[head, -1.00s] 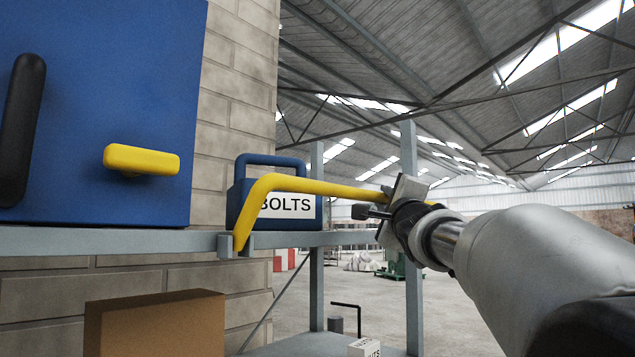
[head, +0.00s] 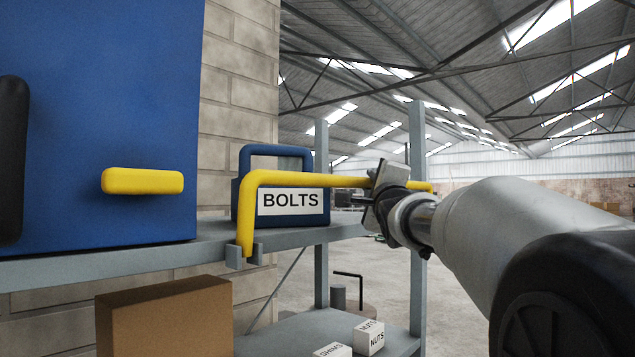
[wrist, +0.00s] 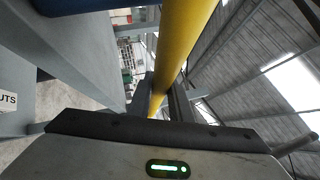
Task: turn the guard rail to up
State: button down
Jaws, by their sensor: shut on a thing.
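The guard rail (head: 300,180) is a yellow bent bar. Its short leg stands in a grey bracket at the shelf's front edge, and its long bar runs roughly level to the right, in front of the bolts box. My gripper (head: 376,188) is shut on the long bar near its right end, with a short piece of bar showing beyond it. In the wrist view the yellow bar (wrist: 185,45) runs down between the two fingers (wrist: 163,98). The fingertips' exact contact is partly hidden.
A blue box labelled BOLTS (head: 290,203) stands on the shelf (head: 150,257) behind the rail. A blue cabinet (head: 100,80) with a yellow handle (head: 142,181) is at left. A cardboard box (head: 165,325) and small white boxes (head: 369,338) are below. Open floor lies to the right.

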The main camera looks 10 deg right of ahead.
jog(key=shift+w+a+r, duration=0.25)
jog(key=shift+a, duration=0.05)
jog(key=shift+f, duration=0.1)
jog(key=c, duration=1.6)
grip_release()
jog(key=shift+w+f, duration=0.1)
jog(key=shift+b+v, duration=2)
jog(key=shift+v, duration=6.7)
